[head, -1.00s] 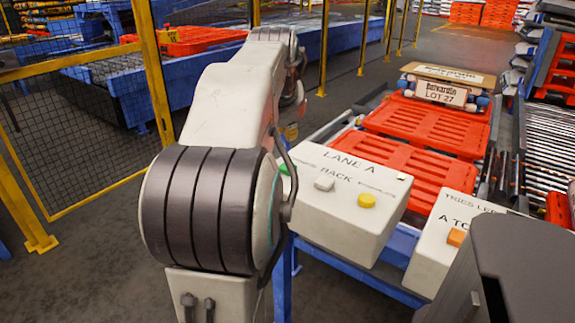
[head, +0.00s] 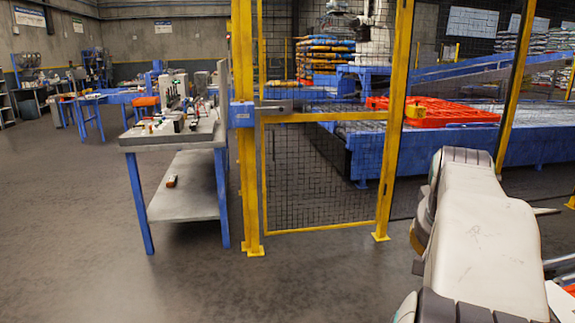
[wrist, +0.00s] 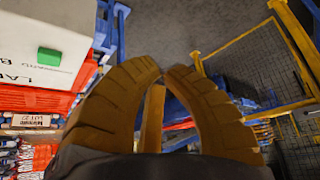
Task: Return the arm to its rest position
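My arm (head: 480,225) shows at the lower right of the head view, a pale off-white link with dark ribbed joints, folded away from the camera. In the wrist view my gripper (wrist: 163,74) has two curved, ribbed brown fingers whose tips nearly meet. I see nothing held; the background shows between the fingers.
A yellow-framed mesh fence (head: 320,170) stands ahead, with a blue conveyor (head: 365,155) and red pallet (head: 440,115) behind it. A workbench (head: 175,140) with tools stands left of it. The grey floor (head: 80,230) at left is clear.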

